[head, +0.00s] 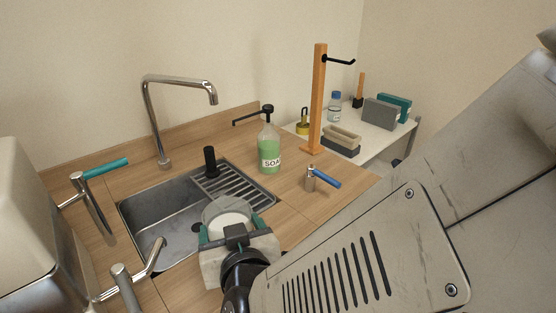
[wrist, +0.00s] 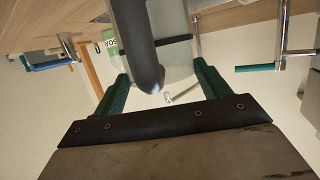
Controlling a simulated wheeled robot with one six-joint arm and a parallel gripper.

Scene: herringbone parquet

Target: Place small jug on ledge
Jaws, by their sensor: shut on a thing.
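The small jug (head: 228,214), pale with a round grey rim, is held in my gripper (head: 234,232) over the front edge of the sink in the head view. In the wrist view, my gripper's green fingers (wrist: 160,76) are on both sides of the pale jug body (wrist: 174,22), with a dark grey curved part in front. My gripper is shut on the jug. A raised wooden ledge (head: 110,150) runs along the wall behind the sink; I cannot tell if this is the task's ledge. The gripper hides part of the jug.
The steel sink (head: 160,222) has a ribbed drainer (head: 240,188). A faucet (head: 150,110), soap bottle (head: 269,150), wooden post with hook (head: 319,95) and blue-handled tap (head: 318,180) stand around it. A white side surface (head: 365,140) holds several items.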

